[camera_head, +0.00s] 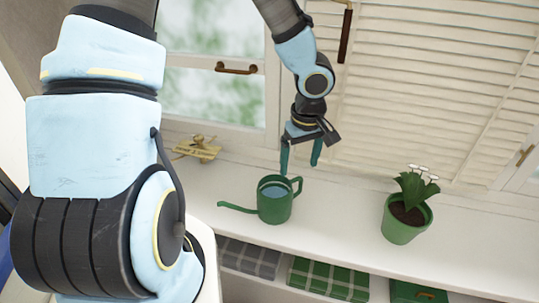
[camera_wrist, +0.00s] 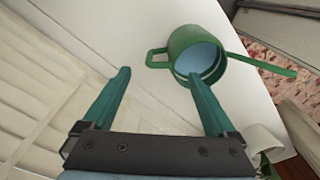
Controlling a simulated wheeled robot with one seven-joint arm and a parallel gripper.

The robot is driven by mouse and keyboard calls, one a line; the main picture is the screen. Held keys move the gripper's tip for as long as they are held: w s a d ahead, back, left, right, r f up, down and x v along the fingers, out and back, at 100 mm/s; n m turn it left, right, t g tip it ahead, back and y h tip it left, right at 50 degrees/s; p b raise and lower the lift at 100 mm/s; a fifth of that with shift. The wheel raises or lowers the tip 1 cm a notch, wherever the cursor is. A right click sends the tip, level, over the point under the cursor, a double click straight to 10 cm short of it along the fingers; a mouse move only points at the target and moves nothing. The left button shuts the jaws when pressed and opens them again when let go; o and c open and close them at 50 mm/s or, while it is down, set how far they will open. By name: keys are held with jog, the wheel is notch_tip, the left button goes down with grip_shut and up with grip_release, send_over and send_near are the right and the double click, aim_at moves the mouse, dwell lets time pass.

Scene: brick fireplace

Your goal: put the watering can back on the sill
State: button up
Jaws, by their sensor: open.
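The green watering can (camera_head: 275,204) stands upright on the white sill (camera_head: 335,213), its spout to the left and its handle to the right, with bluish water or lining inside. It also shows in the wrist view (camera_wrist: 183,44), beyond my fingertips. My gripper (camera_head: 300,172) is open and empty, just above and behind the can's handle side. In the wrist view my gripper (camera_wrist: 160,85) has its two green fingers spread apart, with bare white surface between them. The can looks apart from the fingers, though the right fingertip overlaps its rim in the wrist view.
A potted plant (camera_head: 404,221) in a green pot stands to the right on the sill. A small yellowish toy plane (camera_head: 197,149) lies to the left near the window. Folded plaid cloths (camera_head: 328,279) sit in compartments below the sill. White shutters (camera_head: 430,85) rise behind.

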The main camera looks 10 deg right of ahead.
jog(key=w+a+r+m+t+h, duration=0.2)
jog(key=w+a+r+t+h, duration=0.3)
jog(key=w, duration=0.6)
jog(key=s+a+r+g+y, duration=0.1)
jog(key=s+a, duration=0.1)
jog(key=a, duration=0.4)
jog(key=s+a+r+m+g+y, duration=0.1)
jog(key=s+a+r+y, duration=0.1)
jog(key=a, duration=0.5)
jog(key=s+a+r+g+y, duration=0.1)
jog(key=s+a+r+g, duration=0.1)
jog(key=s+a, duration=0.2)
jog(key=a, duration=0.3)
jog(key=shift+a+y, duration=0.2)
jog(key=shift+y, duration=0.1)
